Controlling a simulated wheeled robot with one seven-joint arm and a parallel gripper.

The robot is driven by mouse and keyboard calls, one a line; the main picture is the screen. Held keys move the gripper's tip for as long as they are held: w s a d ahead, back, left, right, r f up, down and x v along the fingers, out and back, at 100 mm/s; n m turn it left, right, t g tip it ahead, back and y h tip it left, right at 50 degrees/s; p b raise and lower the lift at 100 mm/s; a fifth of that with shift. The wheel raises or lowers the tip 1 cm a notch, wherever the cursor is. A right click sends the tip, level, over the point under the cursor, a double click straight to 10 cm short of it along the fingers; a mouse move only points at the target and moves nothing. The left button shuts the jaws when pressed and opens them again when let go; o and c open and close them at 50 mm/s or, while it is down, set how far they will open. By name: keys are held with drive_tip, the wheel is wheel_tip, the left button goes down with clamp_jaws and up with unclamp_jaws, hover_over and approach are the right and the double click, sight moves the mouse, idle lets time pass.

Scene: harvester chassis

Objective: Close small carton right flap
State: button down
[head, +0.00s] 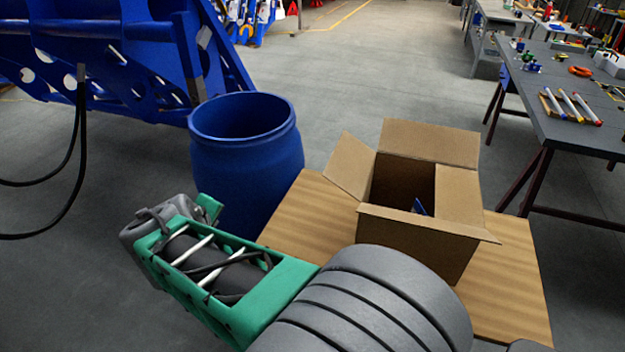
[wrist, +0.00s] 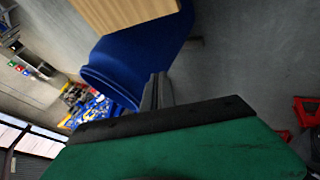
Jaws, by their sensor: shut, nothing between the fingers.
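The small brown carton (head: 468,255) stands open-topped on a wooden surface in the head view. Its right flap (head: 459,195) appears to lie inward over the right part of the opening; whether it is fully flat I cannot tell. The left flap (head: 349,166) and back flap (head: 430,141) stand open outward, and the front flap (head: 420,222) slopes outward. A small blue item (head: 419,207) shows inside. My gripper (wrist: 157,88) is shut and empty in the wrist view. My arm's end is left of the carton, well apart from it, in front of the blue barrel.
The blue barrel (head: 245,150) stands left of the wooden tabletop (head: 512,290). A blue chassis (head: 120,50) fills the upper left. A dark workbench (head: 560,120) with tools is at the right. The floor behind the carton is clear.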

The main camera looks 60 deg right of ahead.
sight(352, 163)
drive_tip(key=s+d+f+n+g+h+b, duration=0.2)
drive_tip(key=s+d+f+h+b, duration=0.2)
drive_tip(key=d, duration=0.5)
drive_tip(key=s+d+f+n+g+h+b, duration=0.1)
drive_tip(key=s+d+f+n+h+b, duration=0.25)
drive_tip(key=d, duration=0.55)
drive_tip(key=s+d+r+n+h+p, duration=0.1)
drive_tip(key=s+d+r+n+h, duration=0.1)
drive_tip(key=d, duration=0.5)
drive_tip(key=s+d+r+n+h+p, duration=0.2)
drive_tip(key=s+d+r+n+h, duration=0.1)
drive_tip(key=d+r, duration=0.3)
drive_tip(key=shift+s+d+r+n+g+h, duration=0.3)
drive_tip(key=shift+d+n+g+h, duration=0.2)
drive_tip(key=shift+n, duration=0.35)
drive_tip(key=shift+s+r, duration=0.1)
